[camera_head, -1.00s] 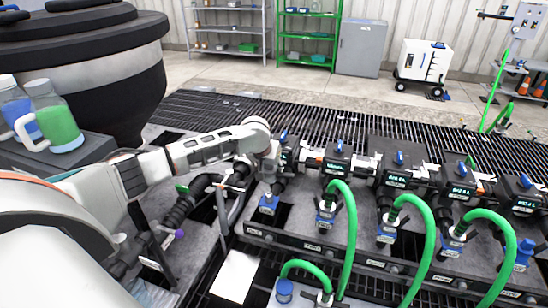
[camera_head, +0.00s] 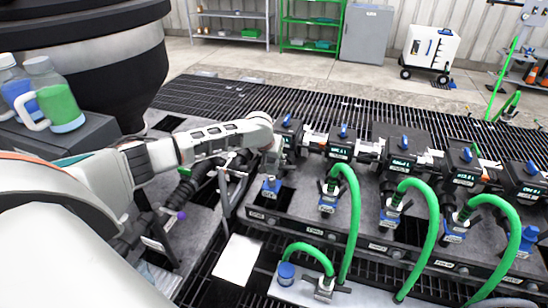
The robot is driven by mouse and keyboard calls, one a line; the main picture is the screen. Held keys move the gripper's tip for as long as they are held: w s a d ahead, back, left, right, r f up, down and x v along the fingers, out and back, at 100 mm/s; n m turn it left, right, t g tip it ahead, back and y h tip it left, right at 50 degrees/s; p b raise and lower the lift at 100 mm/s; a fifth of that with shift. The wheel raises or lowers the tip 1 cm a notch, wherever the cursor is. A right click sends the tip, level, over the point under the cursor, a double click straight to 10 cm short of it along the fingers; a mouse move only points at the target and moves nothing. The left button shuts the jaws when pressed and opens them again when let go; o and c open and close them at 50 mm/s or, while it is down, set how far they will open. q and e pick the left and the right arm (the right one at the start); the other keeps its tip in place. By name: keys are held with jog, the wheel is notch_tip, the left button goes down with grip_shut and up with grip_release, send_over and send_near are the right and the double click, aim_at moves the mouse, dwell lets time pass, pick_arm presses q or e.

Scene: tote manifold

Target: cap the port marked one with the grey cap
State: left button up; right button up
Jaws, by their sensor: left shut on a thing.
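My left gripper (camera_head: 272,168) is at the left end of the dark manifold, close above the leftmost port (camera_head: 270,188), which has a blue collar and no green hose. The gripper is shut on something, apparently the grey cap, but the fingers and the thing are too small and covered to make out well. I cannot tell whether it touches the port. A label plate (camera_head: 262,217) sits in front of this port; its text is too small to read. My right gripper is not in view.
Green hoses (camera_head: 350,210) arch from the other ports to the right. A white sheet (camera_head: 236,260) lies below the manifold. Dark pipework (camera_head: 188,192) stands left of the manifold, under my arm.

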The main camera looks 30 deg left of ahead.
aim_at(269, 165)
pick_arm(q)
jog(key=shift+f+b, duration=0.65)
jog(key=shift+f, duration=2.8)
jog(key=o, duration=1.3)
jog(key=v, duration=1.2)
